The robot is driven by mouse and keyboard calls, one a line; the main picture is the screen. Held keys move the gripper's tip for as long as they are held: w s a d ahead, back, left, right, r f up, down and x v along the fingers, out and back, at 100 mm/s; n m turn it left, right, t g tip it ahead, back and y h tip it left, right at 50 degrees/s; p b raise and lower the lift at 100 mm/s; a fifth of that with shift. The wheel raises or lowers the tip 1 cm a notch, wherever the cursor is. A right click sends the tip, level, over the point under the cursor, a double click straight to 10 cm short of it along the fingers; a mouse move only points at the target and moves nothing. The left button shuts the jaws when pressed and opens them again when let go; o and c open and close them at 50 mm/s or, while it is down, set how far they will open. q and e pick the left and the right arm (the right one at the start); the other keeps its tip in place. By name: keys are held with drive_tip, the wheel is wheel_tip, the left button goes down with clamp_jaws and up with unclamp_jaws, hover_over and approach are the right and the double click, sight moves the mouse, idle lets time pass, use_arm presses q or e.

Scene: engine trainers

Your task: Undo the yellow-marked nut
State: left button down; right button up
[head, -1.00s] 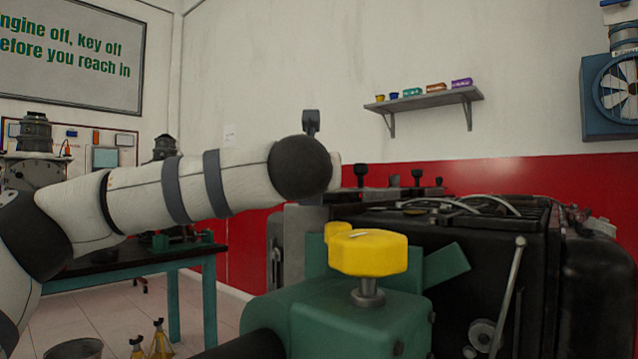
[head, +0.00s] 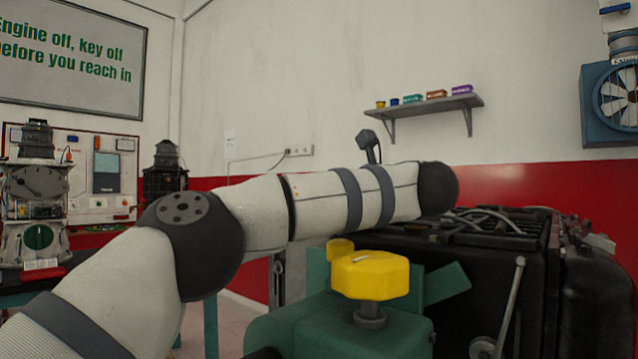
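A large yellow many-sided knob (head: 370,275) sits on a short grey stem above a green housing (head: 310,325), front centre. A smaller yellow piece (head: 340,247) shows behind it. I cannot tell whether either is the yellow-marked nut, and no other yellow-marked nut is visible. My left arm (head: 330,200) reaches in from the left, above and behind the knob, ending in a dark round joint over the engine. My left gripper is not visible. A dark grey hex-headed piece (head: 368,140) stands tilted above the arm; what it belongs to is unclear. My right gripper is out of view.
A black engine block (head: 455,265) with hoses on top fills the right, with a grey lever (head: 513,300) at its front. A shelf with small boxes (head: 430,104) hangs on the wall. Gauge equipment (head: 37,195) stands on a table at left.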

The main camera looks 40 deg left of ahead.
use_arm(q)
drive_tip(key=shift+g, duration=0.5)
drive_tip(key=c, duration=1.5)
unclamp_jaws()
drive_tip(key=shift+c, duration=0.2)
drive_tip(key=shift+n, duration=0.3)
drive_tip(key=v, duration=1.2)
drive_tip(key=shift+f, duration=0.1)
